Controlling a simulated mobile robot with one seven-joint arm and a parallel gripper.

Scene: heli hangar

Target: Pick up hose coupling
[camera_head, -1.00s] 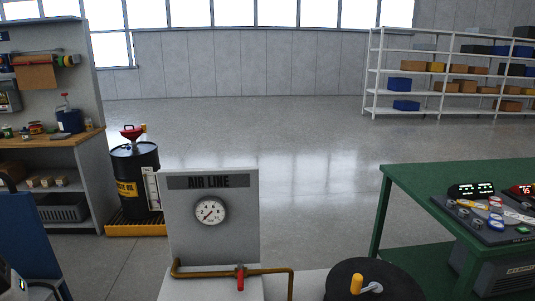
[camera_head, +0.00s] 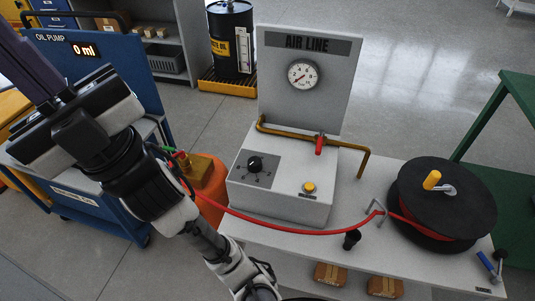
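The red hose (camera_head: 275,229) runs from the black reel (camera_head: 444,190) through a small wire guide, across the front of the white bench and up to the left. My arm crosses the left side from the bottom edge. The fingertips of my gripper do not show clearly, and I cannot tell whether anything is between them.
The air line panel (camera_head: 335,88) with gauge and red valve stands behind a control box (camera_head: 290,207). A black cup (camera_head: 352,239) sits at the bench's front. The blue oil pump cart (camera_head: 70,195) and an orange container (camera_head: 211,205) are left. Open floor lies behind.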

